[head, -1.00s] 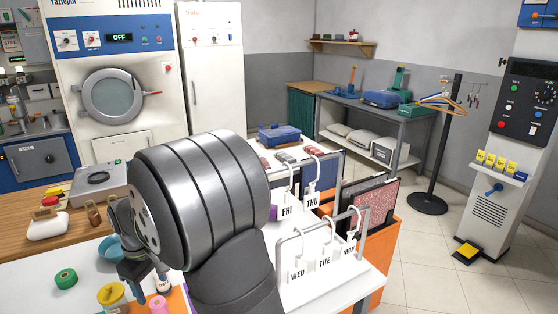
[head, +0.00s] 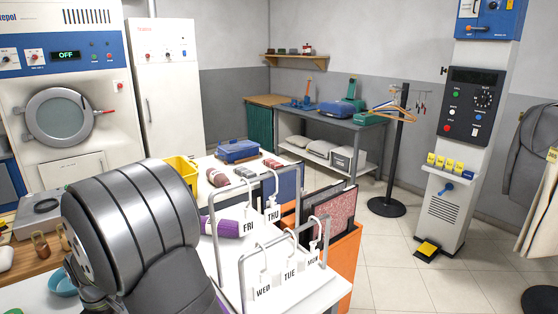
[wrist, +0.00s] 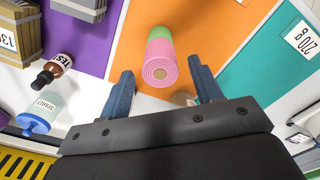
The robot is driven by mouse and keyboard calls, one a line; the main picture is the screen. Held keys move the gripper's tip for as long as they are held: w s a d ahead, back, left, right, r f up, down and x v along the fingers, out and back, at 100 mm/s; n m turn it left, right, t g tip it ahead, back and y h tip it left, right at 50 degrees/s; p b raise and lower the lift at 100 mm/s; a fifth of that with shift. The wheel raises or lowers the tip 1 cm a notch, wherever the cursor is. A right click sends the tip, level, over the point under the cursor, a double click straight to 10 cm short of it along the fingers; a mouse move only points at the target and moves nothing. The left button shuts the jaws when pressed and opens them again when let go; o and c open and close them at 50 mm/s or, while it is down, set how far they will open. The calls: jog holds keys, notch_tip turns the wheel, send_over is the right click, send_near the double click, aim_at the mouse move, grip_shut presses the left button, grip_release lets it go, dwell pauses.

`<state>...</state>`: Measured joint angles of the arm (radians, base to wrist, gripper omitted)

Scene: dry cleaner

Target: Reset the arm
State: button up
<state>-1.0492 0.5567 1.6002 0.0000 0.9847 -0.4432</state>
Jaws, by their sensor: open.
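My gripper (wrist: 161,70) is open in the wrist view, its two blue-grey fingers spread apart with nothing held. A pink and green roll (wrist: 160,62) lies on the orange panel (wrist: 196,28), beyond and between the fingertips in the picture; the fingers do not appear to touch it. In the head view my grey arm fills the lower left, and the gripper is mostly hidden behind it and cut off by the frame edge.
A brown bottle (wrist: 52,70) and a bottle with a blue cap (wrist: 38,115) are left of the fingers. In the head view, a rack with day tags (head: 290,272), a purple roll (head: 222,228) and a yellow bin (head: 183,170) are right of my arm.

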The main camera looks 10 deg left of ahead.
notch_tip(320, 180, down, 2)
jog(key=shift+f, duration=0.2)
jog(key=shift+r, duration=0.15)
notch_tip(320, 180, up, 10)
jog(key=shift+r, duration=0.15)
notch_tip(320, 180, down, 12)
jog(key=shift+f, duration=0.1)
jog(key=r, duration=0.5)
jog(key=shift+w+d+r, duration=0.2)
jog(key=shift+d, duration=0.15)
jog(key=w+d+r, duration=0.5)
jog(key=d+r, duration=0.1)
jog(key=d, duration=0.3)
jog(key=w+a+f+n, duration=0.1)
jog(key=w+a+f, duration=0.1)
jog(key=a, duration=0.8)
jog(key=w+a+f+n, duration=0.1)
jog(key=a+f, duration=0.1)
jog(key=a, duration=0.8)
jog(key=w+a+f+n, duration=0.1)
jog(key=w+a+f, duration=0.1)
jog(key=a, duration=0.8)
jog(key=shift+w+f, duration=0.15)
jog(key=shift+w, duration=0.15)
